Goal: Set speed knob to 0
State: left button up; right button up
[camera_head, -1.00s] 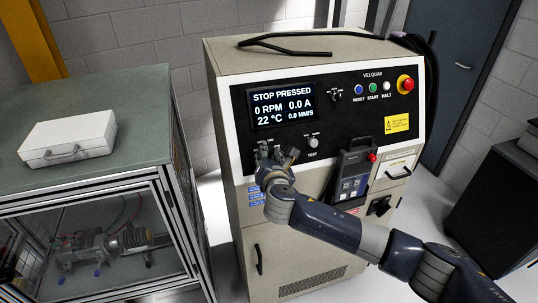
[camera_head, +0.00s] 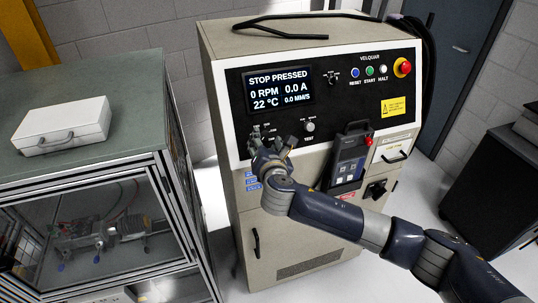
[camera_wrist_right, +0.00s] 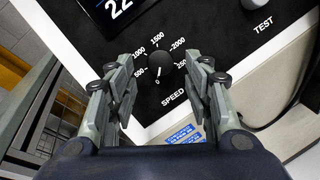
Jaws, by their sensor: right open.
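The speed knob (camera_wrist_right: 159,62) is a round black dial on the black panel, with markings from 0 to above 2000 around it. A light mark at its lower edge appears to point toward 0. My right gripper (camera_wrist_right: 161,75) is open, with one finger on each side of the knob and gaps visible between fingers and knob. In the head view my right gripper (camera_head: 268,143) is at the panel's lower left, below the display (camera_head: 280,90), and hides the speed knob. The display reads STOP PRESSED and 0 RPM. My left gripper is not in view.
A hand-held pendant (camera_head: 348,158) hangs farther right. Push buttons (camera_head: 369,72) and a red stop button (camera_head: 402,67) are at the upper right. A cabinet with a white case (camera_head: 62,126) stands left.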

jog(key=v, duration=0.9)
jog(key=shift+s, duration=0.3)
jog(key=shift+d, duration=0.1)
